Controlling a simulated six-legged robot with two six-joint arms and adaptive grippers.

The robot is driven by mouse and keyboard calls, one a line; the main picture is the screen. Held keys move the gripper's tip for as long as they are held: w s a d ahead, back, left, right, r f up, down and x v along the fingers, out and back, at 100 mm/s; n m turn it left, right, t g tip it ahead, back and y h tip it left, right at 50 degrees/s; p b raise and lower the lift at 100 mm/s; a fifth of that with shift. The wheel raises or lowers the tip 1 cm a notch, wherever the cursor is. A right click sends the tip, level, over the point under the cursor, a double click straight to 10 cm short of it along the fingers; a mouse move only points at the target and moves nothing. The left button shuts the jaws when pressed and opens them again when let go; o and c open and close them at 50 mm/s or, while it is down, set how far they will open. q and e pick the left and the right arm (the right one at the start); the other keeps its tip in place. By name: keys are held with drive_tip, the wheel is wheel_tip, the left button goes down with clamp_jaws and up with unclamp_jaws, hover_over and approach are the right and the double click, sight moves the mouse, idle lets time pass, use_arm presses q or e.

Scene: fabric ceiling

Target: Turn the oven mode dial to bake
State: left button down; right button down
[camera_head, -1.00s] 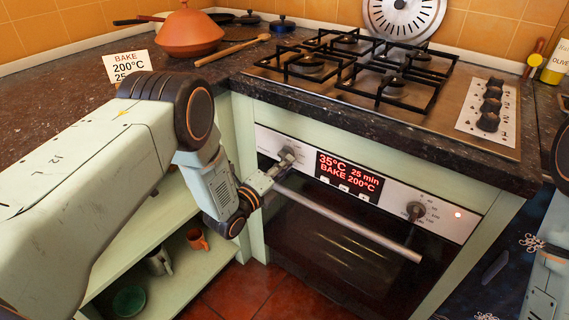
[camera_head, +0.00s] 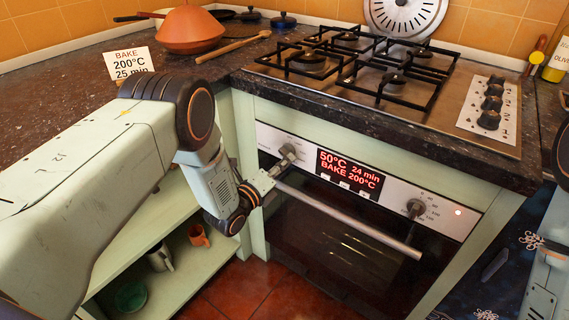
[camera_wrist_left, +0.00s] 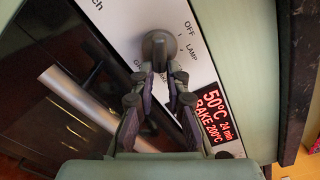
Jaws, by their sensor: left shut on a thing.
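The oven mode dial (camera_head: 287,151) is a grey knob at the left end of the white control panel. It also shows in the left wrist view (camera_wrist_left: 158,46), with OFF, LAMP and other partly hidden labels around it. My left gripper (camera_head: 279,164) is shut on the dial; in the left wrist view its fingers (camera_wrist_left: 159,79) reach up to the knob. The red display (camera_head: 349,173) reads 50°C, 24 min, BAKE 200°C. A card (camera_head: 129,63) on the counter reads BAKE 200°C, 25 min. My right gripper is out of view.
The oven handle bar (camera_head: 350,221) runs across the door just below the panel, close to my left gripper. A second dial (camera_head: 416,208) sits right of the display, near a lit lamp (camera_head: 458,212). The gas hob (camera_head: 385,80) is above. Open shelves (camera_head: 170,275) stand left of the oven.

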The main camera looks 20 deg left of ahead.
use_arm(q)
drive_tip(key=c, duration=1.3)
unclamp_jaws()
drive_tip(key=shift+c, duration=0.2)
drive_tip(key=v, duration=1.2)
drive_tip(key=shift+r, duration=0.1)
